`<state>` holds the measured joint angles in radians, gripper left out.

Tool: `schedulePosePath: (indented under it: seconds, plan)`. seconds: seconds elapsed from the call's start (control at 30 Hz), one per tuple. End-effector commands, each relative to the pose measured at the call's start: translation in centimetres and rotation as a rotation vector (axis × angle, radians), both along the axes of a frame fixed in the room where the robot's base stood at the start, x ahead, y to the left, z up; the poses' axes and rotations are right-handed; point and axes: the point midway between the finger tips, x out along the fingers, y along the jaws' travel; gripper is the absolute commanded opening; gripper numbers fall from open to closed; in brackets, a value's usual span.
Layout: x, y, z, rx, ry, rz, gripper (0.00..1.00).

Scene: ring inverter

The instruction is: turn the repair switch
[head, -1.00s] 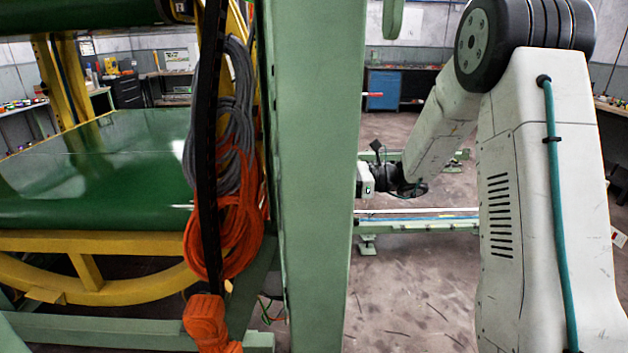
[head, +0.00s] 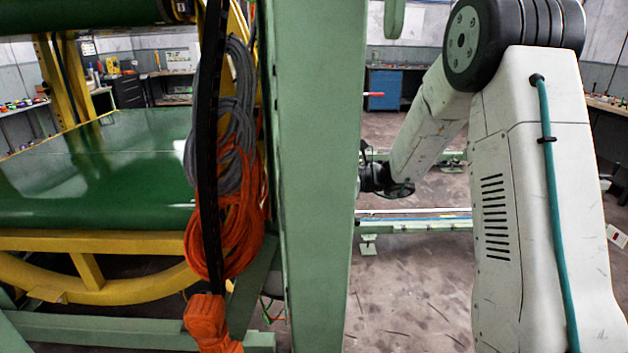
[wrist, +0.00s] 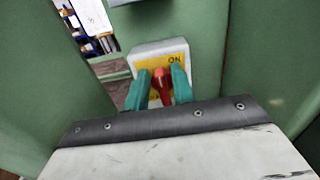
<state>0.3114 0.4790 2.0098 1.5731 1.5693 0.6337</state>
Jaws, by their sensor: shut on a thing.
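The repair switch is a red knob (wrist: 162,80) on a yellow plate (wrist: 176,50) marked "ON", set on a pale grey box (wrist: 143,51) on a green post. My gripper (wrist: 162,86) shows in the wrist view with a teal finger on each side of the knob. It is shut on the knob, whose top leans slightly left in that view. In the head view the green post hides the gripper and the switch; only my wrist shows just right of the post.
The wide green post (head: 318,180) stands between my camera and the gripper. A green drum (head: 110,170) in a yellow frame is at left, with grey and orange cables (head: 232,225) hanging beside it. Open floor (head: 400,300) lies right of the post.

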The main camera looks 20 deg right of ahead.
Motion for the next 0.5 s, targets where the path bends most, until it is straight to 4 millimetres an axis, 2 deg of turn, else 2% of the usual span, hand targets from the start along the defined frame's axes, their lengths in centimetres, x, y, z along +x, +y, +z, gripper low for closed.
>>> schedulePosePath:
  seconds: [0.27,0.5]
  plan:
    - [-0.25,0.01,-0.05,-0.041,-0.122,-0.001,0.02]
    - [-0.64,0.12,-0.19,-0.106,-0.322,-0.001,0.02]
